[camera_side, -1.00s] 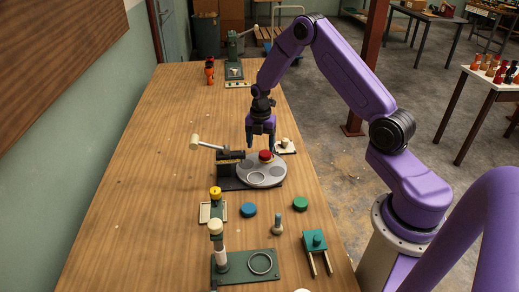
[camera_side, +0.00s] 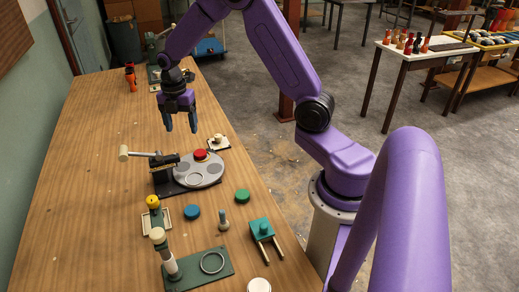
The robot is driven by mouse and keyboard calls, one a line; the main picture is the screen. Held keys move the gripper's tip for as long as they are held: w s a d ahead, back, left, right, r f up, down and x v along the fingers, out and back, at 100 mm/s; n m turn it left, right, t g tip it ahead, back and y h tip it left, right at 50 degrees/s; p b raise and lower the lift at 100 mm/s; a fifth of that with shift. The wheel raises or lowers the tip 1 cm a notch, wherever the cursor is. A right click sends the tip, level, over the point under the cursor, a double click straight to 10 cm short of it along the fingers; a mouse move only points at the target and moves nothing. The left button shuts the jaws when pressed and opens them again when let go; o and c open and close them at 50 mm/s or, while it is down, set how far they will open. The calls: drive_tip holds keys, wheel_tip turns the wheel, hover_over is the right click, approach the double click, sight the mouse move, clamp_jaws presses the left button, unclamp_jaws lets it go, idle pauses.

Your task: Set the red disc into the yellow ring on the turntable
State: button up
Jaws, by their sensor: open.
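The red disc (camera_side: 200,155) rests on the back part of the grey round turntable (camera_side: 213,171), which sits on a dark base in the middle of the bench. A pale ring outline (camera_side: 195,181) shows on the front part of the turntable, with no disc on it. I cannot make out a yellow ring; whether one lies under or around the red disc is too small to tell. My gripper (camera_side: 181,124) is open and empty, fingers pointing down. It hangs above and behind the turntable, a little to the left of the red disc and apart from it.
A lever with a pale knob (camera_side: 124,153) reaches left from the turntable. A small plate with a knob (camera_side: 217,142) stands right behind it. In front are a blue disc (camera_side: 192,212), a green disc (camera_side: 242,196) and a green press (camera_side: 200,268). The left bench is clear.

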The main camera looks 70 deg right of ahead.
drive_tip(key=s+a+r+m, duration=0.2)
drive_tip(key=s+a+r, duration=0.1)
drive_tip(key=s+a, duration=0.35)
drive_tip(key=s+a+r+m, duration=0.2)
drive_tip(key=s+a+r, duration=0.1)
drive_tip(key=s+a, duration=0.4)
drive_tip(key=s+d+r+m, duration=0.1)
drive_tip(key=s+m, duration=0.3)
drive_tip(key=s, duration=1.5)
drive_tip(key=shift+d+r+m, duration=0.2)
drive_tip(key=shift+r+m, duration=0.1)
drive_tip(key=shift+r, duration=0.25)
